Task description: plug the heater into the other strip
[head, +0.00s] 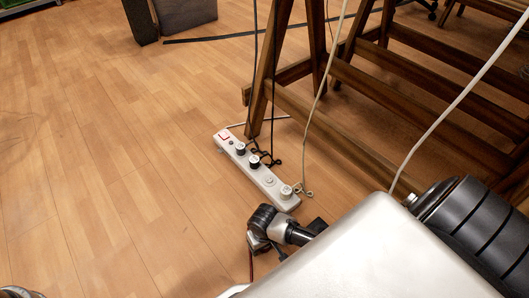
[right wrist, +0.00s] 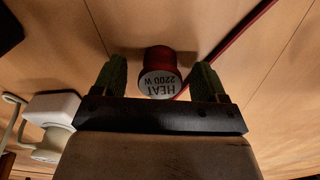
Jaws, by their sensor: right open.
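A red round plug (right wrist: 160,72) marked "HEAT 2200 W" lies between the fingers of my right gripper (right wrist: 159,80) in the right wrist view. The two green-padded fingers are open, with a gap on each side of the plug. A dark red cord (right wrist: 232,42) runs across the floor beside it. In the head view my right gripper (head: 268,238) is low over the floor, just below the near end of a white power strip (head: 268,181); the plug itself is hidden there. The strip holds two black plugs (head: 241,148) and a white plug (head: 286,191).
A wooden trestle frame (head: 380,100) stands right behind the strip, with pale cords (head: 318,100) hanging past it. A white block with a cord (right wrist: 52,112) is at the left of the wrist view. The floor (head: 110,150) to the left is clear.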

